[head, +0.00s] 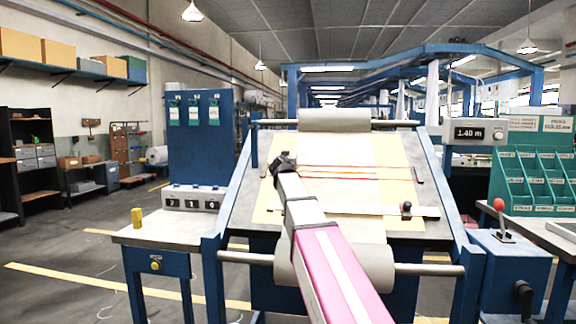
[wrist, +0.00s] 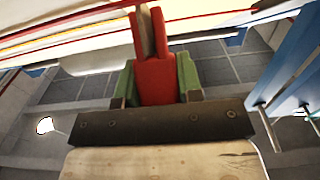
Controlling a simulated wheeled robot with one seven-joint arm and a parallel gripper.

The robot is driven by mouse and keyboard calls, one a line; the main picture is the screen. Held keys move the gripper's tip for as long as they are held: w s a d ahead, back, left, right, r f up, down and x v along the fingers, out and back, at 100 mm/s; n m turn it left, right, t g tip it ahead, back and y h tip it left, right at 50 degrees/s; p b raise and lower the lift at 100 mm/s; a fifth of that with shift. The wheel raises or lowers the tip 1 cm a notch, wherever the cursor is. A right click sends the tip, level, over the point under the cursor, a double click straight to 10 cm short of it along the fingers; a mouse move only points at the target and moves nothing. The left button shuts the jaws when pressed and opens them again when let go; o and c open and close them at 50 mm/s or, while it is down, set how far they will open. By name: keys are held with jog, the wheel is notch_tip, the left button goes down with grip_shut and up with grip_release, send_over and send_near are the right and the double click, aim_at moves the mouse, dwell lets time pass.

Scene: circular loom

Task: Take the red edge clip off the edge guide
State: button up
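The red edge clip (wrist: 155,82) shows in the wrist view between the two green finger pads of my gripper (wrist: 157,78). Both pads lie against its sides, with no clear gap. Its two prongs point up the picture, one on each side of a narrow beige-grey strip (wrist: 147,30), which looks like the edge guide. In the head view my gripper (head: 284,162) is at the upper left of the sloping loom panel. The clip and edge guide are hidden or too small to make out there.
Red lines (head: 350,168) cross the cloth beside my gripper. A roller (head: 333,120) spans the top.

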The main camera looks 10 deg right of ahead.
jog(key=shift+c, duration=1.2)
jog(key=shift+s+a+r, duration=0.1)
jog(key=shift+s+r, duration=0.3)
jog(key=shift+r, duration=0.2)
jog(key=shift+s+a+r, duration=0.15)
jog(key=shift+s+r, duration=0.35)
jog(key=shift+r, duration=0.25)
jog(key=shift+s+a+r, duration=0.15)
jog(key=shift+s+r, duration=0.3)
jog(key=shift+r, duration=0.25)
